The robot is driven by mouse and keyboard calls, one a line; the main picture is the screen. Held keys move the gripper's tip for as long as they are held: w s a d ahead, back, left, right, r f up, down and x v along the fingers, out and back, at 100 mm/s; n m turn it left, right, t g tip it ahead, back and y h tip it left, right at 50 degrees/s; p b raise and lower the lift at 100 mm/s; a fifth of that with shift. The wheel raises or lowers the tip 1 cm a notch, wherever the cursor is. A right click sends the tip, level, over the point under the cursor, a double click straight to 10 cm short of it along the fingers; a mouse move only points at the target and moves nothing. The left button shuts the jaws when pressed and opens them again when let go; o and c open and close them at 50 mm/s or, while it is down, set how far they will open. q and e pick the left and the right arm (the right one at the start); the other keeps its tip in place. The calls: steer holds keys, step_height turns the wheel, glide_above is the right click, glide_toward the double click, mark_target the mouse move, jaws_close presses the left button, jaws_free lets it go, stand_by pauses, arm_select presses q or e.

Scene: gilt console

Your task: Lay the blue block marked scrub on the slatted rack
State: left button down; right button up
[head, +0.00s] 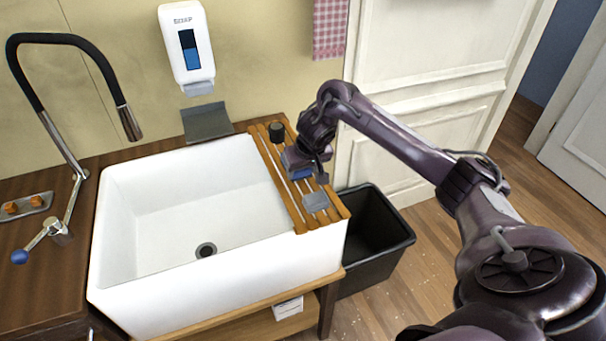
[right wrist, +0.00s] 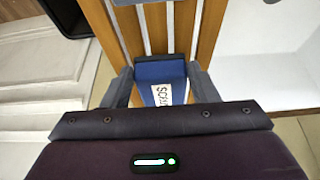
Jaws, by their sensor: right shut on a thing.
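The blue block (right wrist: 158,72) with a white label, partly readable as "SC…", is between the two fingers of my right gripper (head: 306,165). The gripper is shut on it. In the head view the block (head: 302,173) shows as a small blue patch, mostly hidden by the gripper. The slatted wooden rack (head: 269,153) lies across the right end of the white sink. The gripper and block are over the rack's middle; the slats (right wrist: 156,28) show just beyond the block in the right wrist view. I cannot tell whether the block touches them. My left gripper is not in view.
A dark round object (head: 276,132) stands at the rack's back end, and a grey block (head: 316,202) lies toward its front. The sink basin (head: 200,200) is left of the rack. A black bin (head: 375,275) stands on the floor to the right.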

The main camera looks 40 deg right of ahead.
steer(key=shift+d+f, duration=0.1)
steer(key=shift+f, duration=0.35)
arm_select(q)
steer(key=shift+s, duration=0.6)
arm_select(e)
steer(key=shift+f, duration=0.1)
steer(key=o, duration=1)
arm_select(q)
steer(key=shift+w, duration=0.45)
